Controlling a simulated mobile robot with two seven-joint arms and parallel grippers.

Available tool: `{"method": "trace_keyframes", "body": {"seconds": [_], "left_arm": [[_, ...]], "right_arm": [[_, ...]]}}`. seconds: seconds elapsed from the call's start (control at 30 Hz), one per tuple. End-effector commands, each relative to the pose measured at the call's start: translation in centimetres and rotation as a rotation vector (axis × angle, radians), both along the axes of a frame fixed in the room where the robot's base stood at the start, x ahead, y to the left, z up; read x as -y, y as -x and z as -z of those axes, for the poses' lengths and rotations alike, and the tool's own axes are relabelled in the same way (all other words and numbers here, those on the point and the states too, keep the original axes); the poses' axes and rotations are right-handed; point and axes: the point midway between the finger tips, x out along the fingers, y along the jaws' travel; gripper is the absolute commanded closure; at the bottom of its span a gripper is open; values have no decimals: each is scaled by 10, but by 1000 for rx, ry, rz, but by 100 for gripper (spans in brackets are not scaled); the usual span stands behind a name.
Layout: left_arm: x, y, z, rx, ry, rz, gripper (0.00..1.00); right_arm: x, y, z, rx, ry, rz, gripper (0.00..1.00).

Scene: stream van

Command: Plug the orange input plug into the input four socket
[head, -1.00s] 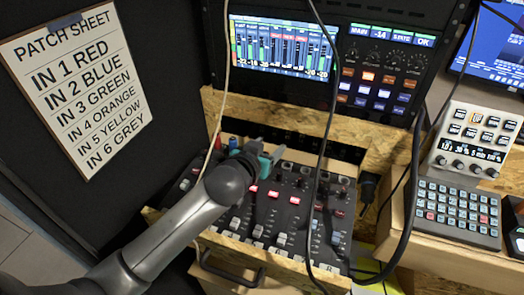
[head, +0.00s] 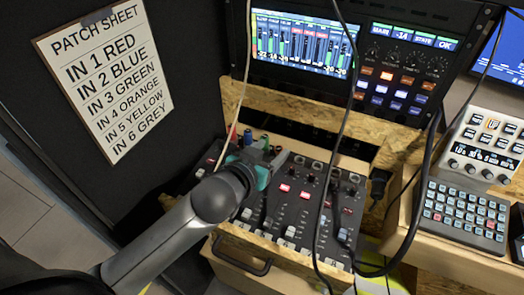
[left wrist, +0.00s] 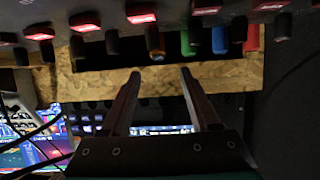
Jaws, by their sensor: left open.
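My left gripper (head: 264,172) is over the upper left part of the mixer (head: 300,200). It is open, and nothing shows between its fingers in the left wrist view (left wrist: 158,76). The orange plug (left wrist: 156,46) is in line with the gap between the fingertips, a little beyond them. It hangs in the row beside the green plug (left wrist: 187,43), the blue plug (left wrist: 219,40) and the red plug (left wrist: 251,38). I cannot tell how deep the orange plug sits. In the head view the gripper hides it. My right gripper is not in view.
A wooden frame (left wrist: 220,75) edges the mixer closely. A patch sheet (head: 107,82) on the left lists input 4 as orange. Dark cables hang across the mixer and its right side. A keypad (head: 462,215) stands on the right.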

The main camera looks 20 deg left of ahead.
Motion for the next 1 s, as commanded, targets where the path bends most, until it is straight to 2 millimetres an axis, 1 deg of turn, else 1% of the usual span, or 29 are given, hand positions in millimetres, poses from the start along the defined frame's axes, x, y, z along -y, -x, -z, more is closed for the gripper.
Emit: {"method": "trace_keyframes", "body": {"seconds": [0.03,0.1,0.3,0.43,0.73,0.77,0.87,1.0], "left_arm": [[0,8,-4,-2,1,1,38],[-1,16,-8,0,0,1,38],[-3,32,-15,2,-1,0,38],[-4,37,-16,2,-1,0,38],[-4,37,-17,4,-1,0,38],[-4,37,-17,4,-1,0,40],[-4,36,-17,6,-3,0,52],[-7,25,-21,27,-17,4,67]], "right_arm": [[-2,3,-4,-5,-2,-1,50],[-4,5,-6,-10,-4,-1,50],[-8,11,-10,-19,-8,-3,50],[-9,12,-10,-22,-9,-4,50],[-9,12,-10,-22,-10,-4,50],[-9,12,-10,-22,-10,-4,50],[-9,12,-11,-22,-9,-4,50],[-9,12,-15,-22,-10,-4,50]]}}
